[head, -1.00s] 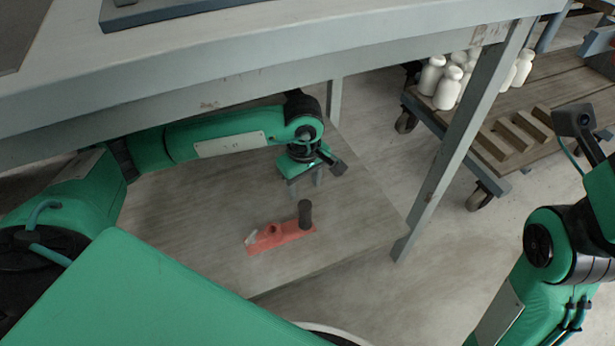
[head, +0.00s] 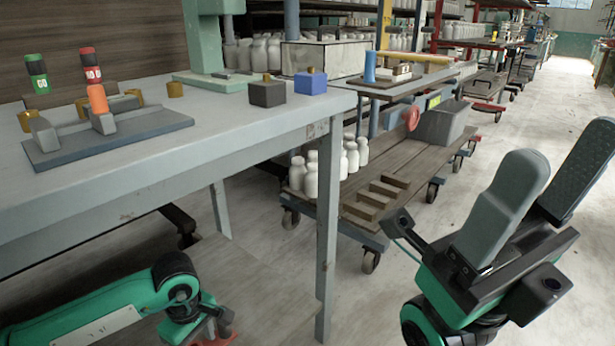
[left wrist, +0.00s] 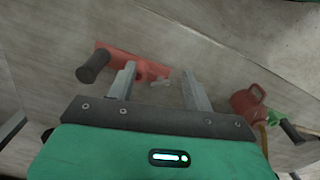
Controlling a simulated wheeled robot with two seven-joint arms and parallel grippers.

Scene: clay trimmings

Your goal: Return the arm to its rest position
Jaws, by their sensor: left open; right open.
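My left arm reaches in low under the table in the head view. Its gripper shows best in the left wrist view (left wrist: 160,88), with its two grey fingers apart and nothing between them. A red tool (left wrist: 118,58) with a dark round knob (left wrist: 93,66) lies on the lower shelf (left wrist: 45,45), beyond the fingers. In the head view only a red bit of it (head: 218,340) shows at the bottom edge. My right gripper (head: 566,150) is raised at the right in the head view, its two broad grey fingers apart and empty, over the floor.
The table (head: 250,130) stands over my left arm, its leg (head: 328,230) close by to the right. A cart (head: 395,180) with white bottles (head: 312,172) and wooden blocks stands behind it. Floor is clear at right.

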